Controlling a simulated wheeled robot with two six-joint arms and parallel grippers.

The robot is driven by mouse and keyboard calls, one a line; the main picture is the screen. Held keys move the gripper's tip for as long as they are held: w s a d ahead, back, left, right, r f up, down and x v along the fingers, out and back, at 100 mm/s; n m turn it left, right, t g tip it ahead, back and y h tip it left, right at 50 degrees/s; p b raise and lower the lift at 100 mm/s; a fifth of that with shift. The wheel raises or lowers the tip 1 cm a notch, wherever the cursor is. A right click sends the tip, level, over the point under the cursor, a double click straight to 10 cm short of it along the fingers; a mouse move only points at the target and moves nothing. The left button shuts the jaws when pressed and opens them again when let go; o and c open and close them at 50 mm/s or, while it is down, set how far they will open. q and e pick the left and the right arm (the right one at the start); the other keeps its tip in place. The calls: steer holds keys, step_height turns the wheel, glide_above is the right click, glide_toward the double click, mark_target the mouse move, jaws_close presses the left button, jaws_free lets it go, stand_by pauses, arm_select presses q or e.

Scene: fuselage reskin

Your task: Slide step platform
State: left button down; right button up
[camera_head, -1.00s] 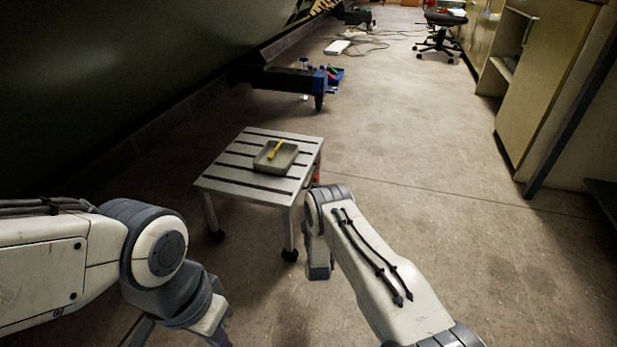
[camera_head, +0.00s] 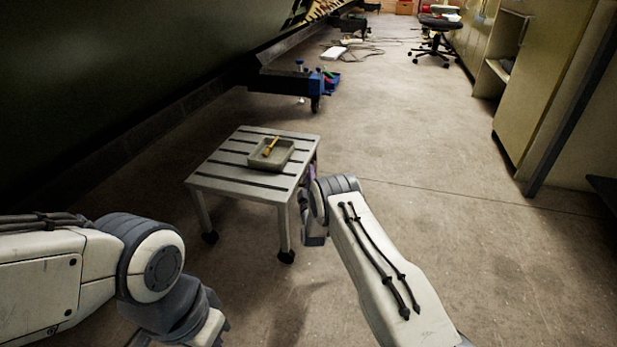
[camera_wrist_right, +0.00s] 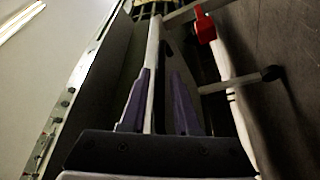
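The step platform (camera_head: 232,171) is a low, pale slatted table on dark-footed legs, standing on the floor ahead of me. A grey tray (camera_head: 284,158) holding a yellow-handled tool (camera_head: 270,147) rests on its top. My right arm reaches to the platform's right side. In the head view my right gripper is mostly hidden behind my wrist. In the right wrist view the purple fingers of my right gripper (camera_wrist_right: 160,92) stand apart, with a pale bar (camera_wrist_right: 152,55) between them close to the left finger. My left arm is at lower left; its gripper is mostly cut off by the bottom edge.
A long dark green panel (camera_head: 110,80) runs along the left. Cabinets (camera_head: 545,90) line the right, and an office chair (camera_head: 435,42) stands far back. The floor right of the platform is open.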

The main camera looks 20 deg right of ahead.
jaws_close()
steer(key=shift+a+r, duration=0.1)
steer(key=shift+a, duration=0.1)
stand_by(1.0)
